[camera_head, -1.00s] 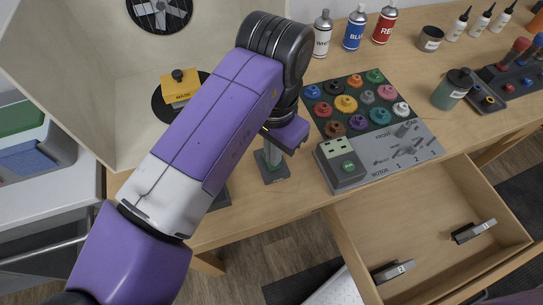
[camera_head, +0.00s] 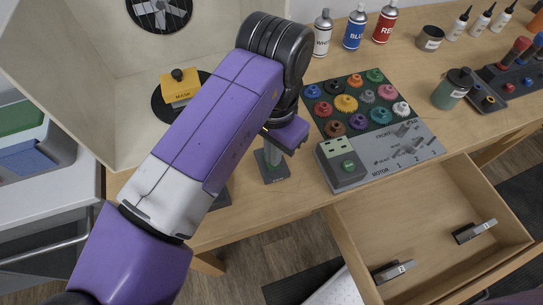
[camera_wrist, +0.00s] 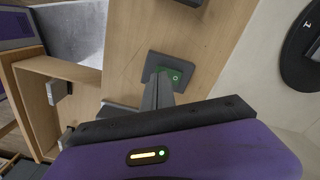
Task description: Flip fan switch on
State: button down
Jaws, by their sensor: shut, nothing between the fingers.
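The fan switch is a small dark grey box (camera_head: 278,180) near the front edge of the wooden table. In the wrist view its green rocker (camera_wrist: 175,76) shows, with a pale round mark at its right end. My gripper (camera_head: 270,160) points down at the switch, and its grey fingers (camera_wrist: 157,88) are shut with nothing between them. The fingertips are at or just above the rocker. I cannot tell whether they touch it, and they hide part of it. The fan (camera_head: 160,12) is a dark round grille in the back wall of the pale booth, at the top.
A yellow mask box (camera_head: 180,88) sits on a black turntable in the booth. A gear board (camera_head: 395,150) with a motor box (camera_head: 345,170) lies right of the switch. An open drawer (camera_head: 420,235) juts out in front. Spray cans (camera_head: 355,28) stand at the back.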

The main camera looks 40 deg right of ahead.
jog(key=shift+f+b, duration=0.55)
jog(key=shift+f, duration=0.3)
dwell(0.3)
jog(key=shift+r, duration=0.1)
notch_tip(320, 180, up, 7)
jog(key=p, duration=0.6)
dwell(0.7)
